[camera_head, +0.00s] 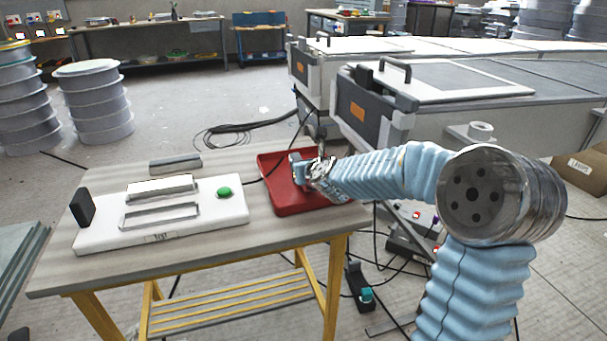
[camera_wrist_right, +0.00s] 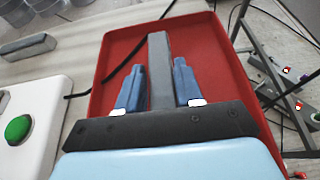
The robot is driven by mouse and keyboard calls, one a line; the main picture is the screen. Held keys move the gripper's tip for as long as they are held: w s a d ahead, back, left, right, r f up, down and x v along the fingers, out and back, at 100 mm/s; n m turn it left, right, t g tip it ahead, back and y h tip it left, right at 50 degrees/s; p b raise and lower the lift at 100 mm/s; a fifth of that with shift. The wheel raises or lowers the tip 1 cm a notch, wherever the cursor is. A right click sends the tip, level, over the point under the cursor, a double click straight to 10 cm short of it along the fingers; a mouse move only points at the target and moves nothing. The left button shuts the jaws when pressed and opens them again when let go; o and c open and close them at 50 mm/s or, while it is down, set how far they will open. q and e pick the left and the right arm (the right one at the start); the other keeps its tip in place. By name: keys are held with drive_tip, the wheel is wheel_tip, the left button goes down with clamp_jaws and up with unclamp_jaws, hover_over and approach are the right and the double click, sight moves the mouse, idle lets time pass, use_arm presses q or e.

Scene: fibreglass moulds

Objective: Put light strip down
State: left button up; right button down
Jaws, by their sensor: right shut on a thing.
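In the right wrist view, a grey light strip (camera_wrist_right: 160,60) lies between the two blue fingers of my right gripper (camera_wrist_right: 158,88), which is shut on it. The strip points away from the gripper over the floor of a red tray (camera_wrist_right: 112,55). In the head view, my right gripper (camera_head: 303,172) is at the red tray (camera_head: 290,203) on the table's right end, and the strip is hard to make out there. I cannot tell whether the strip touches the tray floor. My left gripper is out of view.
Cables run behind the tray. Large machines (camera_head: 440,80) stand beyond.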

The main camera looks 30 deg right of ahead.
drive_tip(key=shift+f, duration=0.35)
drive_tip(key=shift+f, duration=0.15)
drive_tip(key=c, duration=0.7)
unclamp_jaws()
drive_tip(key=shift+c, duration=0.2)
drive_tip(key=shift+s+r, duration=0.15)
drive_tip(key=shift+r, duration=0.15)
drive_tip(key=p+v, duration=0.1)
drive_tip(key=v, duration=1)
drive_tip(key=shift+s+a, duration=0.15)
drive_tip(key=shift+s, duration=0.2)
